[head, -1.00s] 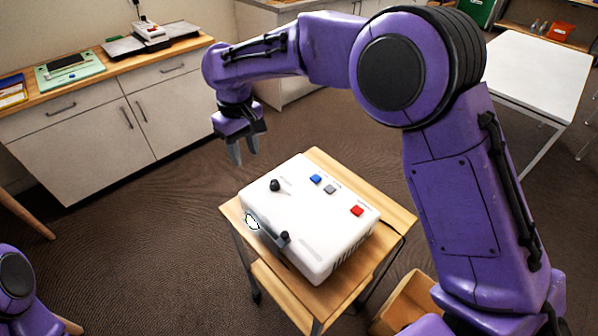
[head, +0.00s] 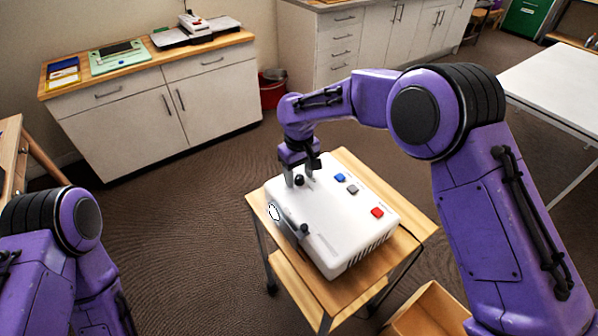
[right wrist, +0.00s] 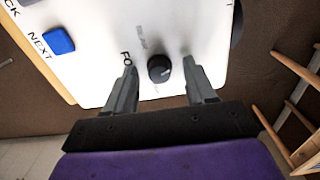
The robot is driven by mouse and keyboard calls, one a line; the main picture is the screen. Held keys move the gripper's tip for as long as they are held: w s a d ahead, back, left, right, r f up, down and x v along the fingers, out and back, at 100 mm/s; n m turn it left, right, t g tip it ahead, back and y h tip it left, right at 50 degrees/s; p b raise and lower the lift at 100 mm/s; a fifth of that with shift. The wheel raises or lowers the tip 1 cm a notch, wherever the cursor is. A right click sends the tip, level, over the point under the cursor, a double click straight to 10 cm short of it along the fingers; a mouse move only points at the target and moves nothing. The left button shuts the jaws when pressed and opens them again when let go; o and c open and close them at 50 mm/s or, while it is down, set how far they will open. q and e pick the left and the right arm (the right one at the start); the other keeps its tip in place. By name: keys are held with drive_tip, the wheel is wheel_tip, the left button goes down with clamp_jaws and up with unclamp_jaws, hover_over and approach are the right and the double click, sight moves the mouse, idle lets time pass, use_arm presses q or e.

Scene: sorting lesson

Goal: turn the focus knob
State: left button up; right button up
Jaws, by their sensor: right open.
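The focus knob (right wrist: 159,69) is a small black round knob on the top face of a white projector-like box (head: 330,215). In the head view the knob (head: 299,180) is near the box's far left corner. My right gripper (head: 301,178) is there with its fingers pointing down. In the right wrist view my right gripper (right wrist: 160,85) is open, one finger on each side of the knob, with a gap on both sides. Part of the printed label beside the knob is hidden by a finger. My left arm shows at the lower left; its gripper is out of view.
The box stands on a small wooden trolley (head: 418,222). Its top also has blue (head: 340,177), grey (head: 352,189) and red (head: 377,212) buttons. A lever (head: 304,228) is on its near left side. An open wooden box (head: 432,312) is below right.

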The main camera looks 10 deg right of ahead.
sight(299, 176)
drive_tip(key=shift+s+r, duration=0.1)
clamp_jaws()
drive_tip(key=shift+r+n+p, duration=0.35)
drive_tip(key=shift+n+p, duration=0.25)
drive_tip(key=shift+p, duration=0.45)
drive_tip(key=shift+f+n+p, duration=0.25)
drive_tip(key=shift+n+p, duration=0.2)
drive_tip(key=shift+n, duration=0.35)
drive_tip(key=shift+f, duration=0.15)
unclamp_jaws()
wheel_tip(299, 176, up, 11)
drive_tip(key=b, duration=0.2)
drive_tip(key=shift+f, duration=0.2)
